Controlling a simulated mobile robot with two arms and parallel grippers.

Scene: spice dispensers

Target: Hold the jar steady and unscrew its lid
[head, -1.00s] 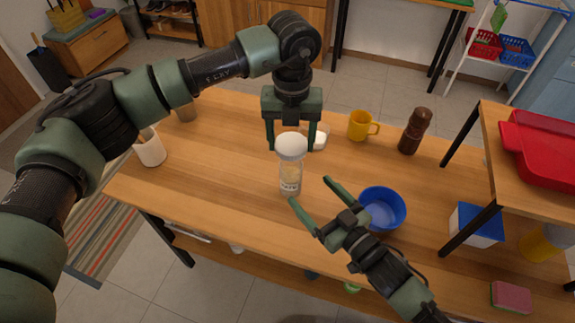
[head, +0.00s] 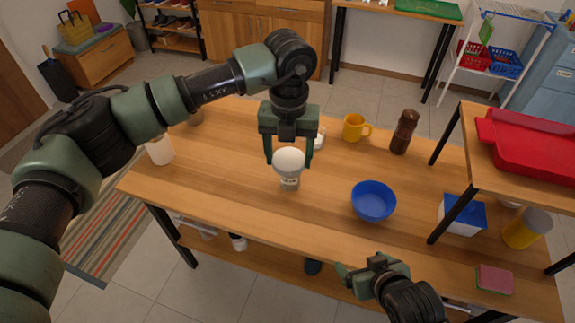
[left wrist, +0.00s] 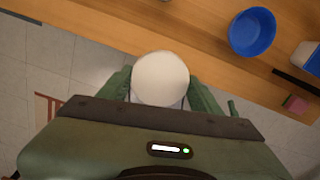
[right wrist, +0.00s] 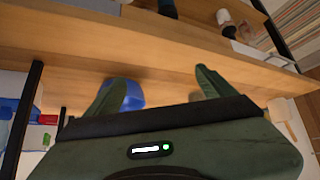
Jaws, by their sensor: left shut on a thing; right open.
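The jar (head: 289,184) stands upright on the wooden table, with only its lower, labelled part showing. Its round white lid (head: 289,160) is between the fingers of my left gripper (head: 289,161), which is shut on it from above. The lid also shows in the left wrist view (left wrist: 160,79), where it hides the jar. I cannot tell whether the lid still touches the jar. My right gripper (head: 360,275) is at the table's front edge, away from the jar. In the right wrist view its fingers (right wrist: 158,88) are apart with nothing held.
A blue bowl (head: 374,201) stands right of the jar. A yellow mug (head: 353,128) and a brown grinder (head: 404,131) stand behind. A white cup (head: 160,149) is at the left. A raised shelf with a red tray (head: 530,145) bounds the right side.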

